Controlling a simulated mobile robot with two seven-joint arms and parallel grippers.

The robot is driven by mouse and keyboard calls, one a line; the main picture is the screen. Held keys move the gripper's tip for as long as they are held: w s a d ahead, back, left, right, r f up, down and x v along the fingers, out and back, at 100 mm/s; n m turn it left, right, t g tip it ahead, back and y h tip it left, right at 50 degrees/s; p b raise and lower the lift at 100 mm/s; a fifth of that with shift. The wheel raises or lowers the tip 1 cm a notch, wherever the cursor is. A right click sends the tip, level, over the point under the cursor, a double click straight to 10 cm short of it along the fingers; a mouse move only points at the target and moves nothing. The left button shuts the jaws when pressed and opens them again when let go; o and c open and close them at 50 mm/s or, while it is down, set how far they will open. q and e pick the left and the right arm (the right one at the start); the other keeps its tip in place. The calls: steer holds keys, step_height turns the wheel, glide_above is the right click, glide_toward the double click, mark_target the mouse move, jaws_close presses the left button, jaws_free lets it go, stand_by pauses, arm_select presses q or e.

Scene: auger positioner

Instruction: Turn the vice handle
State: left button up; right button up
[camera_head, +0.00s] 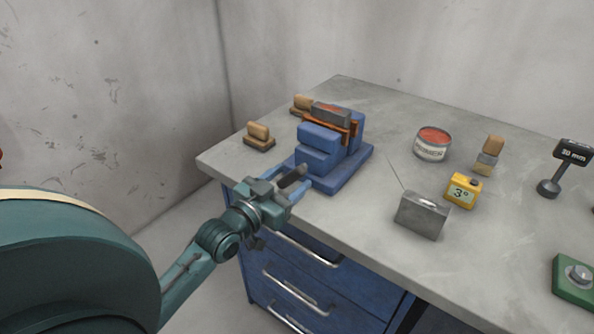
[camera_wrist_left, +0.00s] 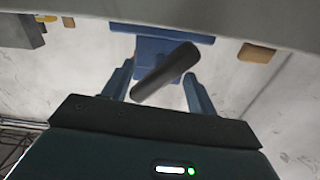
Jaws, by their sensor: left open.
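The blue vice (camera_head: 335,155) stands on the workbench near its left corner, with a grey block (camera_head: 331,113) and orange-brown jaw pieces at its top. My left gripper (camera_head: 298,183) is at the bench's front edge, in front of the vice. It is open. In the left wrist view, the dark grey vice handle (camera_wrist_left: 166,73) lies tilted between the two blue fingers of my left gripper (camera_wrist_left: 160,88), with the blue vice (camera_wrist_left: 160,47) behind it. I cannot tell whether a finger touches the handle. My right gripper is not in view.
To the right are a red-topped can (camera_head: 432,145), a yellow gauge (camera_head: 464,190), a grey metal box (camera_head: 422,215) and a green device (camera_head: 577,279). Blue drawers (camera_head: 320,275) with handles are below.

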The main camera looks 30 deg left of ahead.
mark_target(289, 180)
arm_select(q)
steer(key=shift+w+d, duration=0.1)
steer(key=shift+w, duration=1.65)
steer(key=shift+c, duration=0.5)
jaws_close()
